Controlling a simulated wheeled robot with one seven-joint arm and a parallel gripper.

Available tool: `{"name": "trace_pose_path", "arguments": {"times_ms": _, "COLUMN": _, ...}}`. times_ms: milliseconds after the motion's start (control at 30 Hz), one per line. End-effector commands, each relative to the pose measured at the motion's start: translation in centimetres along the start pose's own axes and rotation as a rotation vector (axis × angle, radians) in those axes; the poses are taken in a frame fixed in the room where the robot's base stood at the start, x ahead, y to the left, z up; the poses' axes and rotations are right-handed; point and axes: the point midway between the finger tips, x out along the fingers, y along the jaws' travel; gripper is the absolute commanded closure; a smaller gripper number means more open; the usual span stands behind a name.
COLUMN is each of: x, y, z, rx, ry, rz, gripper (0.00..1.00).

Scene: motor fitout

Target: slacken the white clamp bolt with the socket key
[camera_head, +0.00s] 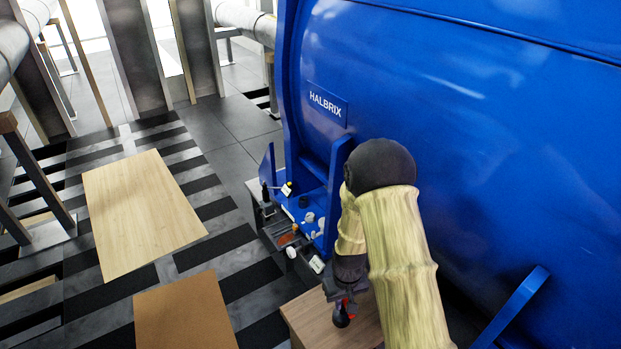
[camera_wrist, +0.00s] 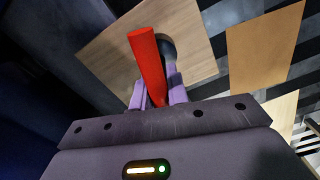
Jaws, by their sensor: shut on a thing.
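My gripper (camera_head: 343,298) is at the end of my arm in the head view, low and above a wooden surface. It is shut on a tool with a red handle, which I take as the socket key; the handle (camera_wrist: 147,62) points up between the two purple fingers in the wrist view. A dark round part shows behind the handle. Small pale parts sit on the blue foot of the motor, among them a whitish round one (camera_head: 310,217). They are too small to tell which is the white clamp bolt. The gripper is apart from them, nearer the camera.
The large blue motor housing (camera_head: 450,120) fills the right side. A wooden surface (camera_head: 306,316) lies under my gripper. Dark bins (camera_head: 282,236) stand beside the motor foot. Light boards (camera_head: 140,212) lie on the striped floor at left. Upright posts stand at the far left.

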Motion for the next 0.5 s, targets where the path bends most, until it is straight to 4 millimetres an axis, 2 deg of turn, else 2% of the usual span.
{"name": "trace_pose_path", "arguments": {"times_ms": 33, "x": -1.4, "y": 0.4, "z": 0.1, "rx": 0.014, "ry": -0.004, "rz": -0.001, "gripper": 1.00}}
{"name": "trace_pose_path", "arguments": {"times_ms": 500, "x": -3.6, "y": 3.5, "z": 0.7, "rx": 0.146, "ry": -0.003, "rz": -0.001, "gripper": 1.00}}
